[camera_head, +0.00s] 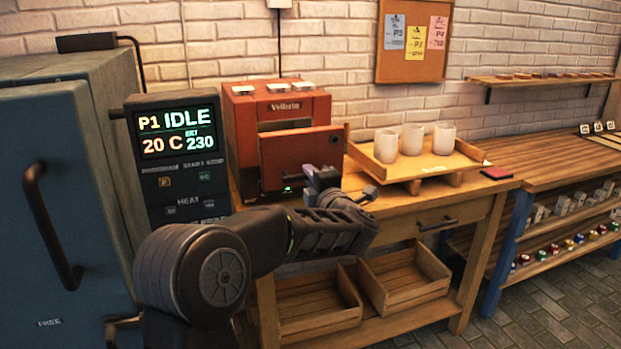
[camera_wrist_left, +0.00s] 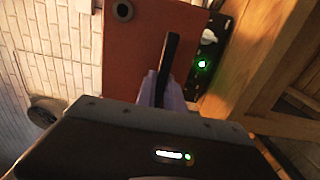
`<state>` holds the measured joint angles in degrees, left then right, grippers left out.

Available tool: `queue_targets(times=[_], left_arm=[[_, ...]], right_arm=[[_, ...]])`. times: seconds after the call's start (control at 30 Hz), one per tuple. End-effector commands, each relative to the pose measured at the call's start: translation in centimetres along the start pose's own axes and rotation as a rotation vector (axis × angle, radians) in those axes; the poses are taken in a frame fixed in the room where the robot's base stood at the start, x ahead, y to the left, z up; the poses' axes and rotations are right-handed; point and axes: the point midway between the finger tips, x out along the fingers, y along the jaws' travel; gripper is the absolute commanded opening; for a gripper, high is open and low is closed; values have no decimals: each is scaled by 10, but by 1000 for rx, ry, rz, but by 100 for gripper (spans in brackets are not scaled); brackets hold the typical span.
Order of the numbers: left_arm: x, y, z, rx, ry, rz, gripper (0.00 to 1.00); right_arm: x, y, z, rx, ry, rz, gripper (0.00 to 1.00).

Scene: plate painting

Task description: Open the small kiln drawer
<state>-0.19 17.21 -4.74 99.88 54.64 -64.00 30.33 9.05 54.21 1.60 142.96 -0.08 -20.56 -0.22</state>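The small kiln (camera_head: 243,112) is a red box on the wooden workbench, in the head view. Its flat orange-red drawer front (camera_head: 290,150) stands forward of the body and reaches past its right side, so the drawer looks partly out. My left gripper (camera_head: 322,180) is at the lower right of this front. In the left wrist view the front (camera_wrist_left: 130,45) lies ahead, with a black bar handle (camera_wrist_left: 170,55) between the close-set fingers (camera_wrist_left: 165,90). The gripper appears shut on the handle. The drawer's inside is hidden. My right gripper is not in view.
A wooden tray (camera_head: 455,163) with three pale cups stands right of the kiln. A control panel (camera_head: 180,185) reading "P1 IDLE" and a large blue-grey cabinet (camera_head: 90,180) are at left. Two open wooden crates (camera_head: 405,295) sit on the lower shelf. A green light (camera_wrist_left: 201,64) glows beside the front.

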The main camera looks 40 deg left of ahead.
Motion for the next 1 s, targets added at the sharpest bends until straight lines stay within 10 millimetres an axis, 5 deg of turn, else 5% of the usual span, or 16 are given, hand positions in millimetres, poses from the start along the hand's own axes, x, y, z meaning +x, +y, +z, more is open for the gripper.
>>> queue_targets(times=[0.27,0.57,1.0], left_arm=[[0,-1,0,0,0,-1,35],[-2,-1,0,0,0,-1,35],[-63,-1,1,-1,-3,0,35]], right_arm=[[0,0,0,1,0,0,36],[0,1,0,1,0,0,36],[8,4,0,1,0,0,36]])
